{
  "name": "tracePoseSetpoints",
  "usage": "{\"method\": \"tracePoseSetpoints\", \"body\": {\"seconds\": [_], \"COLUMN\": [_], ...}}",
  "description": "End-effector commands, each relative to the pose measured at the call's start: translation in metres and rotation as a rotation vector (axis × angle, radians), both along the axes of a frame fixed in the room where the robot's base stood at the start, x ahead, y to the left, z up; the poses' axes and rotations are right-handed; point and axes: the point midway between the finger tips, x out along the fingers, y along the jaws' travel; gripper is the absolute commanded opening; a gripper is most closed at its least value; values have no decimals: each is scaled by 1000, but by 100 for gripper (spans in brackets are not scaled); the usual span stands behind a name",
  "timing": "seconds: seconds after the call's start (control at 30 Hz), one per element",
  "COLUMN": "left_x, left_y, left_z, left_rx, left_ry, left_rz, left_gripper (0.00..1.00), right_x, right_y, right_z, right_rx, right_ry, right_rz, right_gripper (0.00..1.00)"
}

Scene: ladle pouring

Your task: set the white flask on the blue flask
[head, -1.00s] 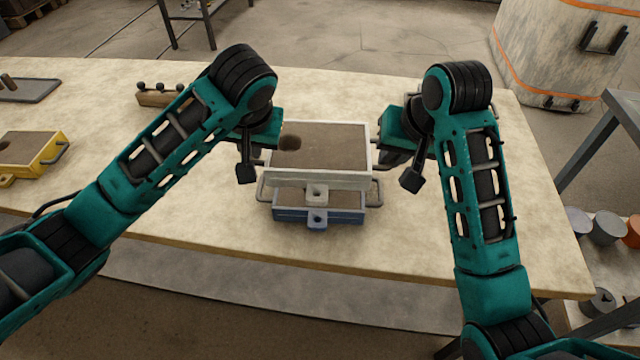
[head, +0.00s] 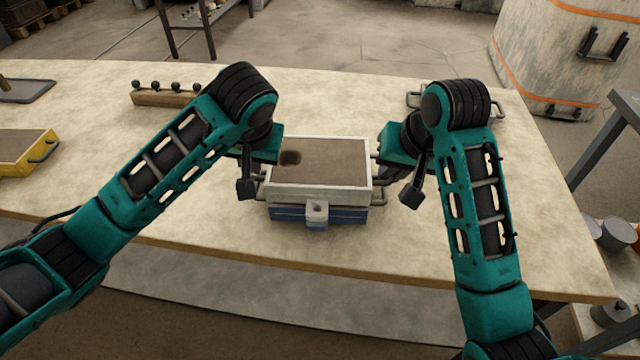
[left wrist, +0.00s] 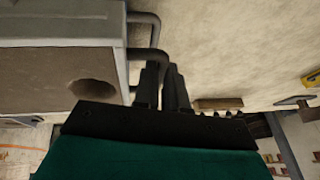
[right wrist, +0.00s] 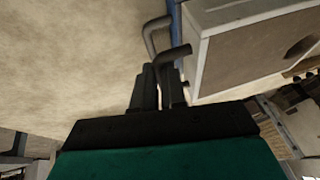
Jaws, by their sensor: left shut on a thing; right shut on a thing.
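The white flask (head: 320,193), an open frame filled with brown sand with a dark round hollow, sits level directly above the blue flask (head: 288,213). No gap shows between them at the front; whether they touch all round I cannot tell. Only the blue flask's front strip shows below the white one. My left gripper (head: 260,180) is shut on the white flask's left handle, seen in the left wrist view (left wrist: 163,88). My right gripper (head: 379,172) is shut on its right handle; its fingers show in the right wrist view (right wrist: 158,88). The fingers partly hide the handles.
A yellow flask (head: 28,150) stands at the table's left. A wooden block with dark knobs (head: 165,97) lies at the back left. A grey handle (head: 413,99) shows behind my right arm. The pale table (head: 200,225) is clear in front of the flasks.

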Motion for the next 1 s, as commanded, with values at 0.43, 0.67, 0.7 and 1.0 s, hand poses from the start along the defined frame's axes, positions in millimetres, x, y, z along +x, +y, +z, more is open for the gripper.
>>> {"method": "tracePoseSetpoints", "body": {"seconds": [0.43, 0.67, 0.7, 1.0], "left_x": [1, 1, 0, 0], "left_y": [0, 0, 0, 0], "left_z": [-12, -11, -14, -14], "left_rx": [-1, -1, -1, -1], "left_ry": [-5, -5, -1, 0], "left_rz": [0, 0, -1, 0], "left_gripper": [0, 0, 13, 37], "right_x": [1, 1, 0, 0], "right_y": [1, 1, 0, 0], "right_z": [-12, -11, -14, -14], "right_rx": [3, 3, 1, 0], "right_ry": [-6, -6, 0, 0], "right_rz": [1, 1, 0, 0], "right_gripper": [0, 0, 13, 37]}}
